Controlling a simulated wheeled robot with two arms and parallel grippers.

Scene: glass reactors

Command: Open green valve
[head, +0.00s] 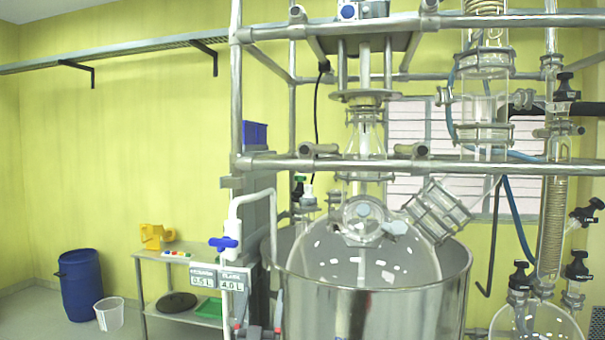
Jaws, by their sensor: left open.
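A small dark green valve handle (298,186) shows behind the steel frame, just left of the glass vessel's neck. It is small and partly hidden, so I cannot tell how it is turned. My left gripper (259,318) is low at the bottom edge, left of the steel vessel. Only its grey and red finger parts show, and it is open, well below and apart from the green handle. My right gripper is not in view.
A blue-handled valve (223,243) sits on a white pipe. The steel vessel (375,305) and the frame bars (330,166) fill the middle and right. A side table (165,252) carries a yellow item. A blue barrel (80,285) stands at far left.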

